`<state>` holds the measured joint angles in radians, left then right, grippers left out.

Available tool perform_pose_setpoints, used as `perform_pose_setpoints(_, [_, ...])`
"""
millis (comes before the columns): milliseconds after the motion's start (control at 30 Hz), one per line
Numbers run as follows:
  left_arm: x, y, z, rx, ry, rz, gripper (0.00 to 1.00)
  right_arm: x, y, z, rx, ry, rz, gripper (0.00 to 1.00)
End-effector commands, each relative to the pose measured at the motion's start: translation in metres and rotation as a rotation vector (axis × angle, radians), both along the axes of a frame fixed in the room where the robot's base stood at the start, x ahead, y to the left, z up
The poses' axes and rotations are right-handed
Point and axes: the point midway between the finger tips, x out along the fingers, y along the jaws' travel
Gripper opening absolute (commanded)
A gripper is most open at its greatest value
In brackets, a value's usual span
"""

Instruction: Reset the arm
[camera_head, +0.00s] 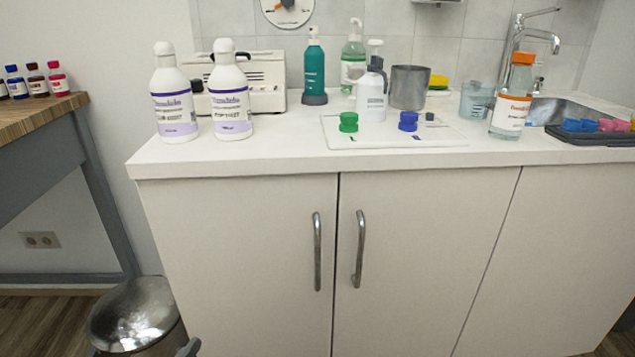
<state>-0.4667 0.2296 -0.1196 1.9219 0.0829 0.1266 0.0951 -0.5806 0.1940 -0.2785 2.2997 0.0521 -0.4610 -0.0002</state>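Neither of my grippers shows clearly in the head view. A small dark grey piece at the bottom edge, beside the metal bin (135,318), is cut off, and I cannot tell what it is. No arm of mine reaches over the white counter (270,150) or in front of the cabinet doors (240,250).
Two white bottles with purple labels (175,95) (231,92) stand at the counter's left. A white board (455,138) bears a green cap (348,122) and a blue cap (408,121). An orange-capped bottle (511,97) stands near the sink (560,108). A wooden-topped table (40,112) is at left.

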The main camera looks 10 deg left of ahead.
Motion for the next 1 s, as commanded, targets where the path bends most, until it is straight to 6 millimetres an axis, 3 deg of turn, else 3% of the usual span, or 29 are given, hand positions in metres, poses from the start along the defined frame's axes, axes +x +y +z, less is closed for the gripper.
perform_pose_setpoints(33, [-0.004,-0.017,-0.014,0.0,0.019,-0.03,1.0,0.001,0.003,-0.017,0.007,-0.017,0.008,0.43])
perform_pose_setpoints(200, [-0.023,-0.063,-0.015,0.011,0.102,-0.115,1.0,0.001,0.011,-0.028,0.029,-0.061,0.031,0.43])
perform_pose_setpoints(467, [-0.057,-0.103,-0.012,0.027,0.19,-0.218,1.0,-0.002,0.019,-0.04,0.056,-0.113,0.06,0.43])
perform_pose_setpoints(533, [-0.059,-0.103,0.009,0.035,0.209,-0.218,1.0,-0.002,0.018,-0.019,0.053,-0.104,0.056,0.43])
perform_pose_setpoints(1000, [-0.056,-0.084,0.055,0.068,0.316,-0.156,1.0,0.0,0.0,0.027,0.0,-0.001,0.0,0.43])
